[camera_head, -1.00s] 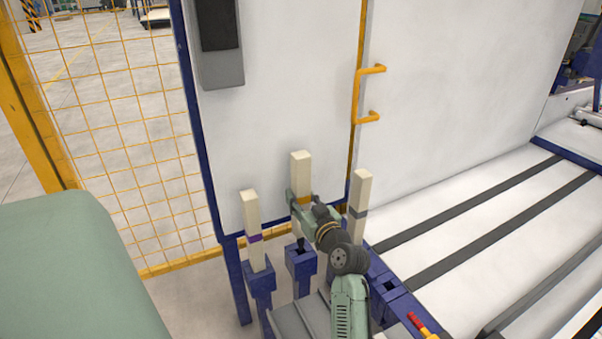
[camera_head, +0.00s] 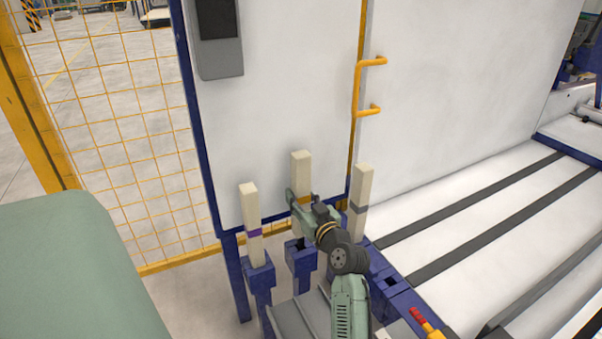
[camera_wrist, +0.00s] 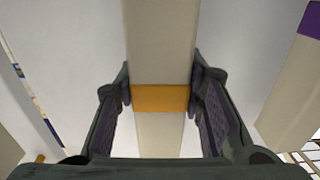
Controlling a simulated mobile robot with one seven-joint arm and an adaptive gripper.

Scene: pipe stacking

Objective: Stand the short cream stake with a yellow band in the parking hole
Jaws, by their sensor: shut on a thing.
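The cream stake with a yellow band (camera_head: 301,168) stands upright in the middle of the head view. My gripper (camera_head: 302,203) is shut on it around the band. In the wrist view the stake (camera_wrist: 160,40) runs between the two fingers of my gripper (camera_wrist: 161,88), with its yellow band (camera_wrist: 160,98) at the fingertips. A blue holder (camera_head: 299,262) is just below the stake. The stake's lower end is near the holder's top, and I cannot tell whether it is inside. Another blue block with an open dark hole (camera_head: 391,283) lies to the right.
A purple-banded stake (camera_head: 251,208) stands in a blue holder at left. A grey-banded stake (camera_head: 361,190) stands close on the right. A white panel (camera_head: 290,90) rises behind, with an orange handle (camera_head: 369,112). A red and yellow tool-like object (camera_head: 425,325) is at the lower right.

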